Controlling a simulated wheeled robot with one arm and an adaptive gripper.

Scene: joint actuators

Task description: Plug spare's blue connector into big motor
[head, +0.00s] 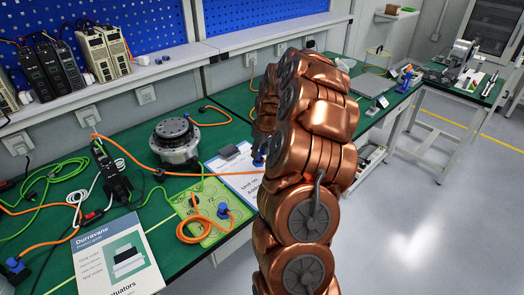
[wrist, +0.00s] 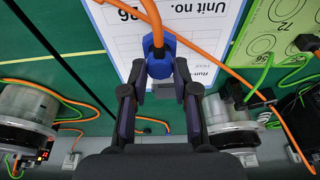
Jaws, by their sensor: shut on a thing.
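My gripper (wrist: 160,88) is shut on a blue connector (wrist: 160,58) with an orange cable, above a white sheet marked "Unit no.". In the head view the held blue connector (head: 258,160) shows just left of my copper arm, which hides most of the gripper. A large silver motor with a dark round top (head: 175,140) stands on the green bench, left of the gripper and apart from it. The spare's label is not readable.
A lime-green board (head: 213,232) holds another blue connector (head: 222,209) and a coiled orange cable. A black device (head: 112,172) and tangled green, white and orange cables lie at left. A booklet (head: 115,255) lies at the front. Power units stand on the shelf (head: 155,72).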

